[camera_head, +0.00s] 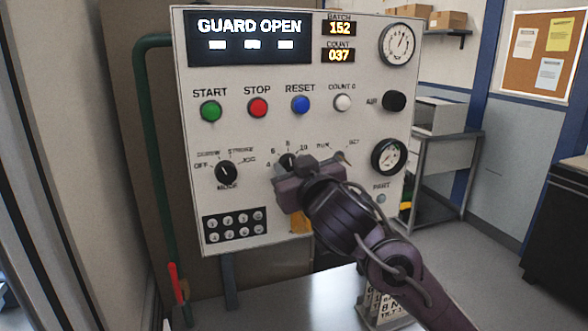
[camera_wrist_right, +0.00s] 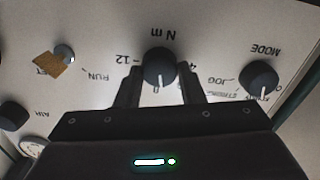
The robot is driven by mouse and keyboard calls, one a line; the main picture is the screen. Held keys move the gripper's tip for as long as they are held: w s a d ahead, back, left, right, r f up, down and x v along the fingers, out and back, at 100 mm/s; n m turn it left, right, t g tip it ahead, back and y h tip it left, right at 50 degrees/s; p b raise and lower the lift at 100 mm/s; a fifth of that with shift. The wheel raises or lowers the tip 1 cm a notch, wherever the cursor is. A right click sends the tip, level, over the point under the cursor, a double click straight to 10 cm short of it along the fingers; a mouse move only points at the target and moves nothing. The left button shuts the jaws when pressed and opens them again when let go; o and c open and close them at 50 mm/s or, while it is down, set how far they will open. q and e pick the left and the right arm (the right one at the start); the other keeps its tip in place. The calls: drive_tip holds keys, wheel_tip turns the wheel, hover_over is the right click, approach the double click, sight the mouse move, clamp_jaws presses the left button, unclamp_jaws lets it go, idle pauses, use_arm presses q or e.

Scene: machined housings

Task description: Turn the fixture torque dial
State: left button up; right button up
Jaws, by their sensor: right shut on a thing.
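The torque dial (camera_head: 288,161) is a black knob on the white control panel (camera_head: 240,140), with 4, 6, 8 and 10 marked around it. In the wrist view the dial (camera_wrist_right: 160,66) sits under the letters "N m", with its white pointer line facing the gripper. My right gripper (camera_head: 285,172) reaches the dial from the lower right; in the wrist view its two dark fingers (camera_wrist_right: 161,88) stand on either side of the dial, shut on it. The gripper hides the dial's lower part in the head view. My left gripper is not in view.
The mode knob (camera_head: 227,173) is left of the dial; the RUN/SET key switch (camera_head: 343,158) is to its right. Green, red, blue and white buttons line up above. The display (camera_head: 250,37) reads GUARD OPEN. A green pipe (camera_head: 150,130) runs along the panel's left side.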

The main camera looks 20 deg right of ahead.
drive_tip(key=n+b, duration=0.1)
drive_tip(key=n, duration=0.5)
drive_tip(key=shift+a+f, duration=0.1)
drive_tip(key=shift+n, duration=0.3)
idle(0.3)
drive_tip(key=o, duration=1)
drive_tip(key=shift+s, duration=0.1)
drive_tip(key=s, duration=0.7)
drive_tip(key=shift+s+p, duration=0.3)
drive_tip(key=shift+s, duration=0.05)
